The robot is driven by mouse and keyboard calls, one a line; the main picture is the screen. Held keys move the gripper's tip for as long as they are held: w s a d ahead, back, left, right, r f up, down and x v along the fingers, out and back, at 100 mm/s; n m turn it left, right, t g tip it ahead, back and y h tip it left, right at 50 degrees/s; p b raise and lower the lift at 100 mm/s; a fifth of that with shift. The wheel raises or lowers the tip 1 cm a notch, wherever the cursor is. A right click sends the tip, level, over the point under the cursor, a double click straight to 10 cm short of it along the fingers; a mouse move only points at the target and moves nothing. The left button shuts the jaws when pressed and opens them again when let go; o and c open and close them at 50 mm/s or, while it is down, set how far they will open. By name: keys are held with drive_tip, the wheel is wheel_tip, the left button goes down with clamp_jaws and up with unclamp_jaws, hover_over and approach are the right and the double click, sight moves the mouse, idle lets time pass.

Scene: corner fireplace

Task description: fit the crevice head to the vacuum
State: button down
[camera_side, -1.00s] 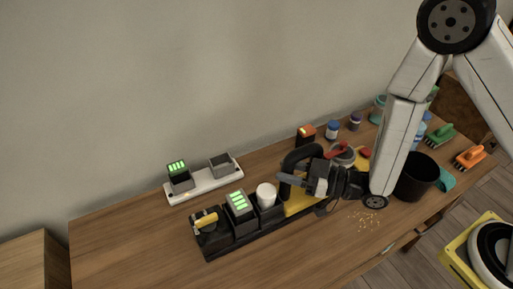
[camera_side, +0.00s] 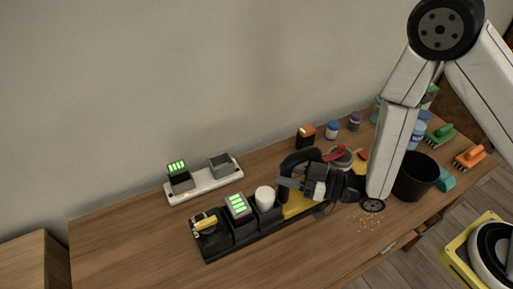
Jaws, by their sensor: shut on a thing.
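The vacuum, with a black loop handle (camera_side: 287,168) and a yellow body (camera_side: 294,207), lies at the right end of a long black dock on the bench. My gripper (camera_side: 309,186) is over the yellow body, close to the handle, and is shut. A slim grey piece (camera_side: 289,183), which looks like the crevice head, sticks out of the jaws to the left. It overlaps the handle in this view, and I cannot tell if they touch. The jaws and my wrist hide part of the vacuum and its nozzle end.
The dock holds a yellow-topped tool (camera_side: 205,222), a battery with green lights (camera_side: 238,205) and a white cylinder (camera_side: 265,197). A white charger (camera_side: 206,188) stands behind. A black bin (camera_side: 414,176), crumbs (camera_side: 368,219) and brushes are to the right. The bench's left part is clear.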

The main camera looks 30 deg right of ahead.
sight(288, 198)
drive_tip(key=shift+f, duration=4.3)
idle(0.4)
drive_tip(key=shift+c, duration=1.4)
unclamp_jaws()
drive_tip(key=shift+f, duration=0.1)
drive_tip(key=shift+s+d, duration=0.1)
